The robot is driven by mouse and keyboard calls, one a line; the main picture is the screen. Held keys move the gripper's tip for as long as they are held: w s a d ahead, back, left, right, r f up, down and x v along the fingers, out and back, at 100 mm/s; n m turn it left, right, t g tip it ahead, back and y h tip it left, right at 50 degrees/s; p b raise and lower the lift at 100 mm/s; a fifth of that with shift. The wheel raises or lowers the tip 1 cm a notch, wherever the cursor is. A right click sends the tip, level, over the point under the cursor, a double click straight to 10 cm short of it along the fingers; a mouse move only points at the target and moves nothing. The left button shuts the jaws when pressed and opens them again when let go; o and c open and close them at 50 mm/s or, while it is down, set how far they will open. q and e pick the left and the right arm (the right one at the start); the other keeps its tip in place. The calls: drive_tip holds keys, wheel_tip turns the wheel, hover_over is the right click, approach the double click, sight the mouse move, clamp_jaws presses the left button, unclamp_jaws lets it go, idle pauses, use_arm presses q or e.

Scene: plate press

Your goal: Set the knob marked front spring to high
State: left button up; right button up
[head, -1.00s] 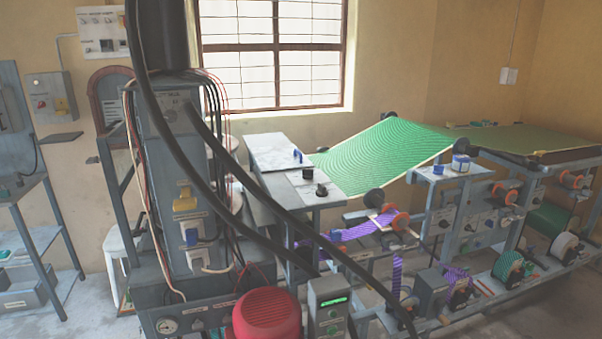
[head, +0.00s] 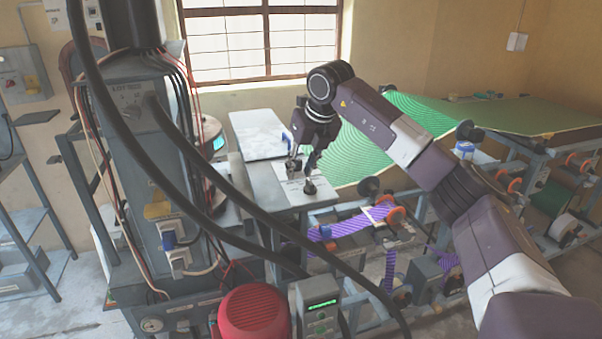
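A pale panel (head: 303,197) on the grey table beside the green sheet carries dark knobs; their markings are too small to read. The nearer knob (head: 309,187) stands upright near the panel's front edge. The farther knob is largely hidden behind my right gripper. My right gripper (head: 302,168) reaches in from the right and points down over the panel, its fingers apart. It is just above and behind the nearer knob; I cannot tell whether it touches either knob. My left gripper is not in view.
A blue lever (head: 286,137) stands just behind the gripper. Thick black cables hang across the left front. A grey machine column (head: 140,140) and a red motor (head: 254,314) stand left and in front. The green sheet (head: 425,118) lies under my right arm.

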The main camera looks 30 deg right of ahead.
sight(310, 181)
drive_tip(key=s+d+r+h, duration=0.1)
drive_tip(key=d+r, duration=0.1)
drive_tip(key=d, duration=0.2)
drive_tip(key=shift+m+g, duration=0.3)
drive_tip(key=shift+m, duration=0.1)
drive_tip(key=p+x, duration=0.2)
drive_tip(key=x, duration=0.5)
drive_tip(key=shift+s+a, duration=0.1)
drive_tip(key=shift+f, duration=0.5)
drive_tip(key=shift+c, duration=0.4)
clamp_jaws()
